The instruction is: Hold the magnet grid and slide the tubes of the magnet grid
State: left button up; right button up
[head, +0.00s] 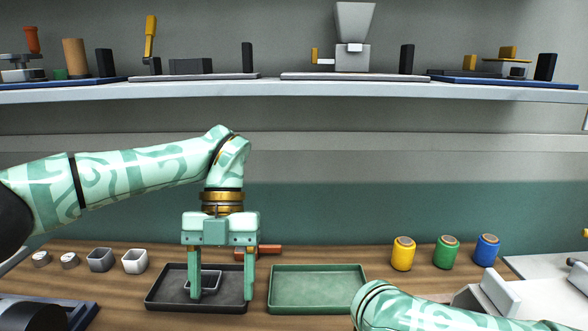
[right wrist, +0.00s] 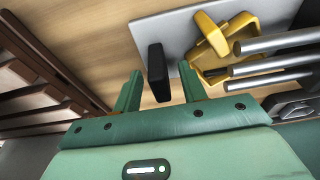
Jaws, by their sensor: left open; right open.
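In the right wrist view, several grey metal tubes (right wrist: 272,58) run in from the right edge beside a yellow piece (right wrist: 222,62). These look like the magnet grid, partly cut off by the frame. A grey plate (right wrist: 178,30) lies behind them. My right gripper (right wrist: 161,82) is open and to the left of the tubes, apart from them. A black block (right wrist: 157,74) shows between its fingers; I cannot tell whether it lies between them in depth. My left gripper (head: 221,293) is open, pointing down over the black tray (head: 160,294), its fingers around a small grey frame (head: 207,280).
A green tray (head: 318,290) stands right of the black tray. Yellow (head: 402,254), green (head: 446,252) and blue (head: 487,250) cylinders stand behind on the right. Small cups (head: 135,261) stand at left. A white machine part (head: 505,293) is at far right. A shelf (head: 270,91) holds several tools.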

pick_arm(q)
notch_tip(320, 180, up, 16)
jog(key=s+t+p, duration=0.1)
jog(key=s+p, duration=0.1)
jog(key=p, duration=0.9)
jog(key=shift+s+r+p, duration=0.25)
jog(key=shift+s+p, duration=0.15)
pick_arm(e)
jog(key=w+v, duration=0.1)
jog(key=v, duration=1.8)
jog(key=shift+w+r, duration=0.25)
jog(key=shift+r, duration=0.3)
pick_arm(q)
jog(key=shift+f, duration=0.1)
pick_arm(e)
jog(key=shift+f, duration=0.1)
